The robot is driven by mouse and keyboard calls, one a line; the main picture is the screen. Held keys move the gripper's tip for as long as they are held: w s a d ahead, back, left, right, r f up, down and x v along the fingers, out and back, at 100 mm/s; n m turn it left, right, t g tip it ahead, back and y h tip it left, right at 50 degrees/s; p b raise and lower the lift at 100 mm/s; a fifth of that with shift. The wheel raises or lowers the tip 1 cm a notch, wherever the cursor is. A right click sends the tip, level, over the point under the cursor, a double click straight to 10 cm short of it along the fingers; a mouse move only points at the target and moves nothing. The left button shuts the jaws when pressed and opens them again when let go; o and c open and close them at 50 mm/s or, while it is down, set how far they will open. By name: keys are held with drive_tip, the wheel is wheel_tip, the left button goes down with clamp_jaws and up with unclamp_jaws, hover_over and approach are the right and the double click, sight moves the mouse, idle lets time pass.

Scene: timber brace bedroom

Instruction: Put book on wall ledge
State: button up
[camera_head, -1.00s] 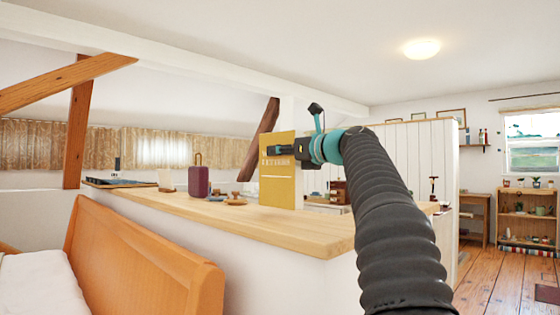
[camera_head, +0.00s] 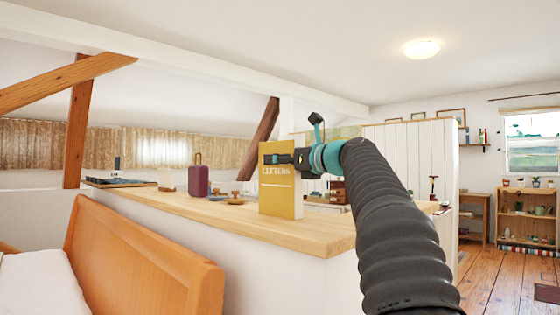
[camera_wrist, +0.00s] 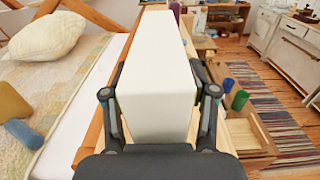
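The yellow book (camera_head: 281,190), with "LETTERS" on its cover, stands upright in my gripper (camera_head: 276,159) over the near end of the wooden wall ledge (camera_head: 310,240). Its lower edge appears at or just above the ledge surface; I cannot tell whether it touches. In the wrist view, a white face of the book (camera_wrist: 157,75) fills the space between the two fingers, which close on its sides. The gripper holds the upper part of the book from the right in the head view.
A purple case-like object (camera_head: 198,180) and small wooden dishes (camera_head: 234,201) stand farther left on the ledge. A wooden bed headboard (camera_head: 140,250) is below at left. The ledge's near right end is clear.

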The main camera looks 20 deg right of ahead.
drive_tip(key=b+v, duration=0.1)
drive_tip(key=v, duration=1.1)
idle(0.4)
